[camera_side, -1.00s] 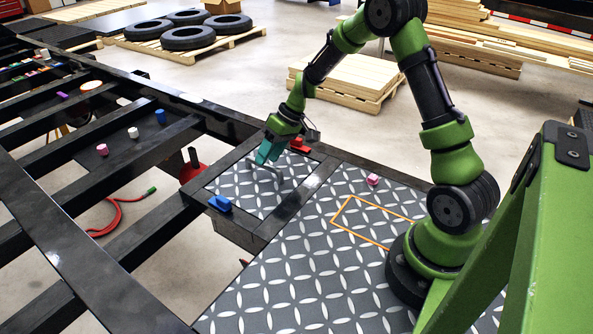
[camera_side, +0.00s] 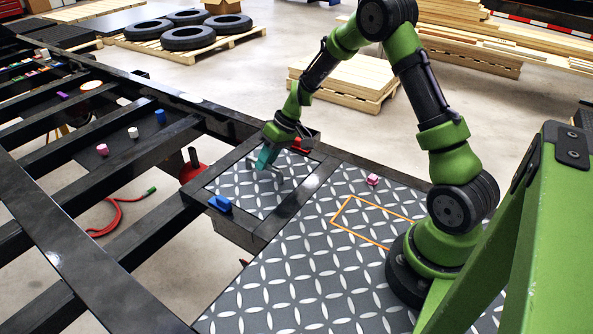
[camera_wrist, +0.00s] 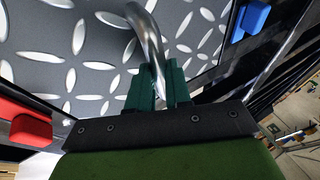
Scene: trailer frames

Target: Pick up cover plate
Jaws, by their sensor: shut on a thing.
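The cover plate (camera_side: 234,191) is a grey diamond-patterned plate lying in a dark frame opening, with a bent metal handle (camera_side: 279,178) on top. It fills much of the wrist view (camera_wrist: 60,50). My gripper (camera_side: 266,165) is above the plate with its teal fingers at the handle. In the wrist view my gripper's fingers (camera_wrist: 158,85) are shut around the curved silver handle (camera_wrist: 148,35). The plate looks level within the frame; I cannot tell whether it is lifted at all.
A blue block (camera_side: 220,203) and a red block (camera_side: 299,145) sit at the frame's edges. A pink block (camera_side: 373,180) and an orange outlined rectangle (camera_side: 345,231) are on the patterned floor beside my base. Black beams (camera_side: 150,235) with open gaps extend to the left.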

